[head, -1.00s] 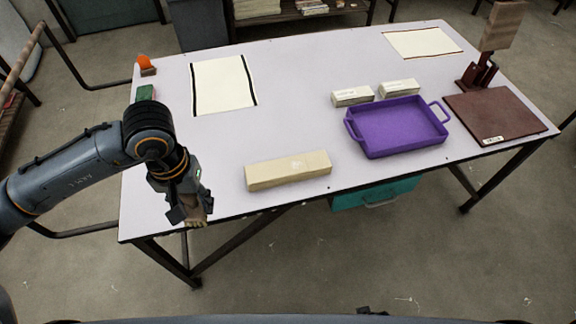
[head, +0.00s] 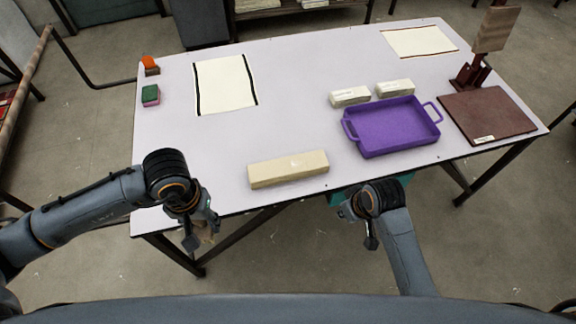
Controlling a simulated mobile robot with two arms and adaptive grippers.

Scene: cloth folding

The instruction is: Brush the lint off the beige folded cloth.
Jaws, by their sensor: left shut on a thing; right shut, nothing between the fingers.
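The beige folded cloth (head: 288,171) lies as a long, thick bar near the front edge of the table, with a small pale patch on its top that looks like lint. My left gripper (head: 199,236) is at the front left edge of the table, left of the cloth and apart from it. It is shut on a small brown thing (head: 208,234), probably the brush, mostly hidden by the fingers. My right gripper (head: 367,232) is shut and empty in front of the table's front edge, right of the cloth and lower in the picture.
A purple tray (head: 391,127) stands right of the cloth, with two pale folded bundles (head: 349,96) behind it. A brown board (head: 487,113) lies far right beside a stand. A black-striped cloth (head: 225,85) and a green and pink sponge (head: 150,96) lie at the back left. The table's left middle is clear.

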